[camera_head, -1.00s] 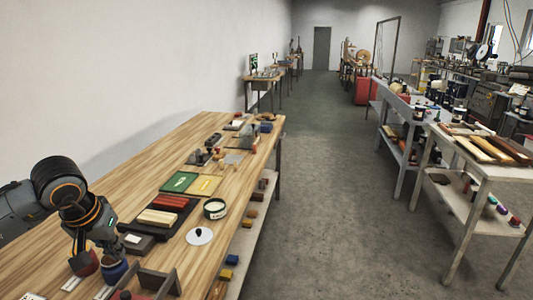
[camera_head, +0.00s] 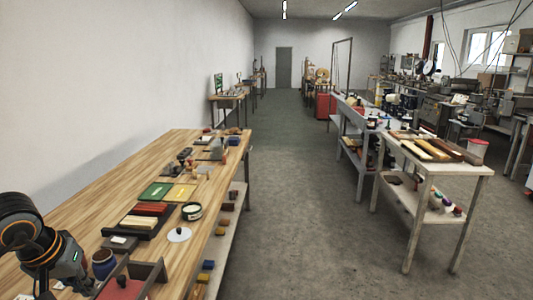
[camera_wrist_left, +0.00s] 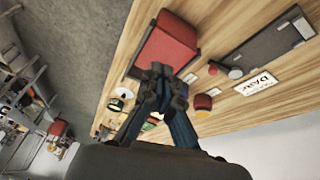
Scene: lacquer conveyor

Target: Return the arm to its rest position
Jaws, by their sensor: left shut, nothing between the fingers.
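My left arm comes in at the lower left of the head view. Its gripper (camera_head: 45,290) is low over the near end of the wooden workbench (camera_head: 60,235), partly cut off by the picture's bottom edge. In the left wrist view the dark fingers of the left gripper (camera_wrist_left: 163,78) are together with nothing held. Beyond them are a red block (camera_wrist_left: 166,48) in a dark holder and a small red and yellow pot (camera_wrist_left: 203,102). A blue jar (camera_head: 103,263) stands right of the gripper in the head view. My right gripper is not in view.
On the bench are a dark tray (camera_head: 133,233) with red and pale bars, a white disc (camera_head: 179,235), a round tin (camera_head: 192,211) and green and yellow panels (camera_head: 155,192). A dark-framed holder (camera_head: 147,272) stands near the front. The aisle floor (camera_head: 300,220) is clear.

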